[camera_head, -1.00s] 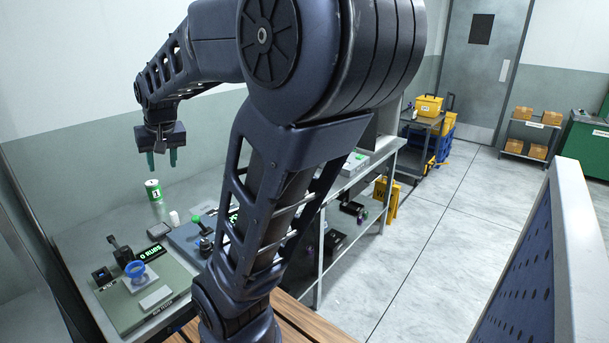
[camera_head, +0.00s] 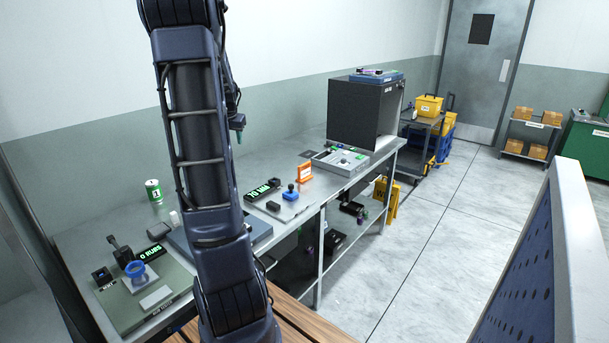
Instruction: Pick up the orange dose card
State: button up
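The orange dose card (camera_head: 305,172) stands upright on the bench in the head view, behind the blue-knobbed device and left of the grey tray. It has a pale marking on its face. My gripper (camera_head: 239,136) is above the bench, left of the card and higher in the picture, apart from it. Only a green fingertip shows beneath the dark wrist; my arm hides much of the rest, so its opening cannot be seen.
The metal bench (camera_head: 285,220) also holds a display reading "0 RUBS" (camera_head: 153,253), a green-white can (camera_head: 154,191), a blue-knobbed device (camera_head: 290,192) and a grey tray (camera_head: 340,161). A dark cabinet (camera_head: 365,112) stands behind the tray.

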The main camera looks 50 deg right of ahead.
jog(key=s+d+f+m+g+h, duration=0.1)
jog(key=d+f, duration=0.2)
jog(key=d, duration=0.4)
jog(key=d+f+m+g, duration=0.15)
jog(key=d+f, duration=0.25)
jog(key=d, duration=0.4)
jog(key=m+h, duration=0.2)
jog(key=m, duration=0.1)
send_near(304, 164)
jog(key=shift+w+d+f+g, duration=0.4)
jog(key=shift+d+f+g, duration=0.05)
jog(key=shift+d, duration=0.15)
jog(key=shift+x, duration=5.55)
jog(key=shift+a, duration=0.2)
grip_shut()
